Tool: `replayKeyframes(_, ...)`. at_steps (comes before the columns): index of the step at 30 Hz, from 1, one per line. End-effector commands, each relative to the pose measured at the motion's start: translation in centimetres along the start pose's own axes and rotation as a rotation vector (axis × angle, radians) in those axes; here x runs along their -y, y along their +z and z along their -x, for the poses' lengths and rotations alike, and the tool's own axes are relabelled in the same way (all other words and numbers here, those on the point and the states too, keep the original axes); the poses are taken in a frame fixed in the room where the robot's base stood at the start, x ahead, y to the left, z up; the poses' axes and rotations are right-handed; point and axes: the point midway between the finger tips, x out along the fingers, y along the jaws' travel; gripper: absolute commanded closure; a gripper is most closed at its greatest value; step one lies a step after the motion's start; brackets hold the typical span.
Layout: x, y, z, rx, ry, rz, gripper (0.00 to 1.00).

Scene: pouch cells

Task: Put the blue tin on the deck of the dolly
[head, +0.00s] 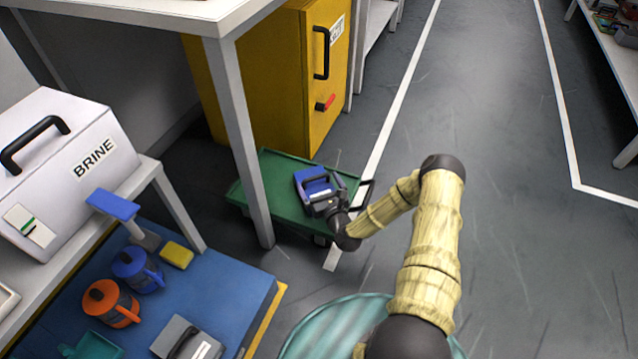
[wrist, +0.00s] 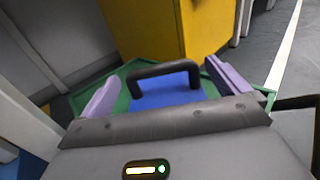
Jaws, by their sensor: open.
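The blue tin (head: 312,178), a flat box with a dark arched handle, sits on the green deck of the dolly (head: 280,165), seemingly resting on it. The dolly stands low on the floor beside a white table leg. My gripper (head: 322,195) is at the tin and covers part of it. In the wrist view the blue top of the tin (wrist: 168,95) and its handle (wrist: 165,68) lie between my two lilac fingers (wrist: 165,86), which are spread apart. The tin's lower part is hidden by my gripper's body.
A yellow cabinet (head: 265,75) stands behind the dolly. A white table leg (head: 243,140) rises close at its left. A blue platform (head: 225,290) at lower left holds mugs, a yellow block (head: 176,254) and a grey box (head: 188,338). Open floor lies to the right.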

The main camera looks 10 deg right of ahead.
Motion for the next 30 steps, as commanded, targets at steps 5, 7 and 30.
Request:
replayKeyframes(5, 0.0, 0.3, 2.8, -0.005, -0.003, -0.005, 0.0)
replayKeyframes(7, 0.1, 0.3, 4.2, -0.006, -0.003, -0.004, 0.0)
replayKeyframes(30, 0.0, 0.0, 11.6, 0.0, -0.001, -0.001, 0.0)
